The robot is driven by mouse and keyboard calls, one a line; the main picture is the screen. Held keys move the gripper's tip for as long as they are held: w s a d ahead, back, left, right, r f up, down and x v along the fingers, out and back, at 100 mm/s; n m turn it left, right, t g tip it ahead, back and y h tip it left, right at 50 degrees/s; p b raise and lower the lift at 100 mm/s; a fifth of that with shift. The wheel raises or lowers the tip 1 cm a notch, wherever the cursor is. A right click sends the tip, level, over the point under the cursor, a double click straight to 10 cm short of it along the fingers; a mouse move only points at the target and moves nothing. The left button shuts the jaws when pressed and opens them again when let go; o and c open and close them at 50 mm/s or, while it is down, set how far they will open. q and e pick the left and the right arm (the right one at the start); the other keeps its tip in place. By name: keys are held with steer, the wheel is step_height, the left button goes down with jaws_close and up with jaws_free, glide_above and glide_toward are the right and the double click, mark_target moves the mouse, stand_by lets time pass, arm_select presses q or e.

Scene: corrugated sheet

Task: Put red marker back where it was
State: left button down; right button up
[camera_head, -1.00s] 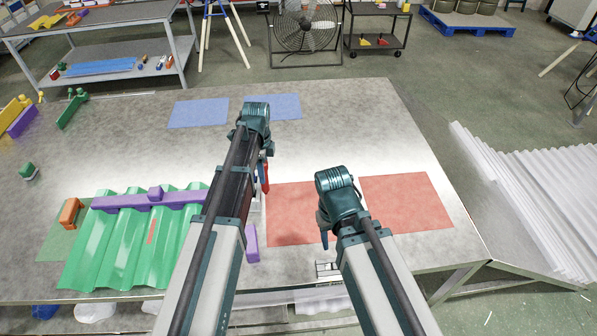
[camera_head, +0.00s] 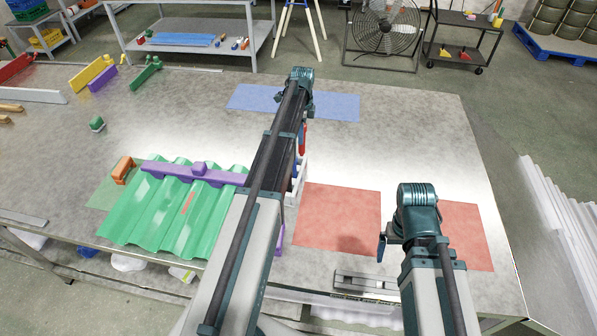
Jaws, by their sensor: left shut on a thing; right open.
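The red marker (camera_head: 302,138) hangs upright below my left gripper (camera_head: 304,120), whose fingers are mostly hidden by its own arm. The gripper is shut on it. A white holder (camera_head: 301,172) with something blue in it stands just below the marker in the picture, partly hidden behind my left arm; I cannot tell the gap between them. My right gripper (camera_head: 382,246) is open and empty, over the edge between the two red mats.
A green corrugated sheet (camera_head: 150,220) with a red line and a purple bar (camera_head: 180,171) lies at left. An orange block (camera_head: 123,167) is beside it. Red mats (camera_head: 335,215) lie at right, blue mats (camera_head: 335,106) at the back. A metal level-like tool (camera_head: 365,283) lies near the front edge.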

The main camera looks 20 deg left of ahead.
arm_select(q)
step_height(320, 180, down, 10)
steer(key=a+b, duration=0.1)
steer(key=b, duration=0.9)
steer(key=shift+w+a, duration=0.2)
steer(key=shift+a, duration=0.2)
steer(key=shift+f, duration=0.15)
steer(key=shift+c, duration=2.2)
jaws_free()
